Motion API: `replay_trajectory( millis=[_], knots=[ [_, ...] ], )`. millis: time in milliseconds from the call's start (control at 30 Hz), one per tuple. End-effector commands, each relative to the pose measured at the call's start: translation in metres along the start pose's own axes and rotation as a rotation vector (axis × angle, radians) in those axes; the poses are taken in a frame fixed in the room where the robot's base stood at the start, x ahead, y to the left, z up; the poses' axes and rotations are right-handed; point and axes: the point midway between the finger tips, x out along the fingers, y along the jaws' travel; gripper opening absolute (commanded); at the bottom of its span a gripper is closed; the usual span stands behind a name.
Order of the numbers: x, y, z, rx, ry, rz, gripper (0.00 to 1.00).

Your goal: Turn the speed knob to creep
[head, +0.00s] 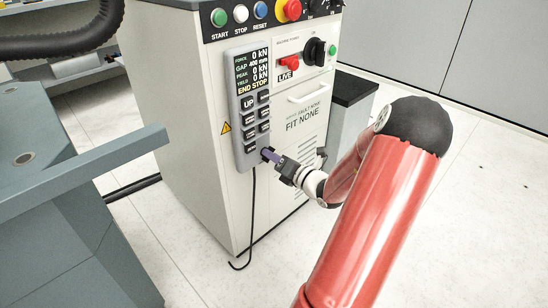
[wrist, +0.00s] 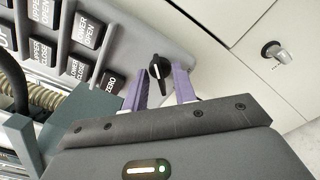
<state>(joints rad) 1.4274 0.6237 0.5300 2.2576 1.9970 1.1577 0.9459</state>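A small black knob (wrist: 159,68) with a white pointer mark sits at the lower corner of the grey control handset (head: 238,120). No label for the knob is readable, so I cannot tell its setting. My gripper (wrist: 162,72) has two purple fingers, open, one on each side of the knob. Gaps show between knob and fingers, so it does not look gripped. In the head view my gripper (head: 270,157) is at the handset's lower right edge, and its fingers largely hide the knob there.
The handset's buttons, including ZERO (wrist: 111,81), lie left of the fingers. The white cabinet (head: 200,130) carries a red switch (head: 290,63) and a black rotary switch (head: 314,51). A black cable (head: 252,210) hangs below the handset. A grey-blue machine part (head: 70,150) stands left.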

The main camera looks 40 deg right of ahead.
Motion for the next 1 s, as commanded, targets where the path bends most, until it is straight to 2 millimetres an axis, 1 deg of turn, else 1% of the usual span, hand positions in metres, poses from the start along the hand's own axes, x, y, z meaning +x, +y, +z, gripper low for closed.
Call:
replay_trajectory(
  millis=[133,333,733,867,1000],
  knots=[
    [-0.0001,0.0001,0.0000,-0.001,0.000,0.000,0.26],
    [-0.0003,0.0001,0.0001,-0.001,0.000,0.000,0.00],
    [-0.0005,-0.0002,-0.0002,-0.029,0.001,0.000,0.00],
    [-0.0001,0.0000,-0.0009,-0.081,0.001,0.001,0.00],
    [0.0001,-0.0003,-0.0017,-0.173,0.003,0.001,0.00]
  ],
)
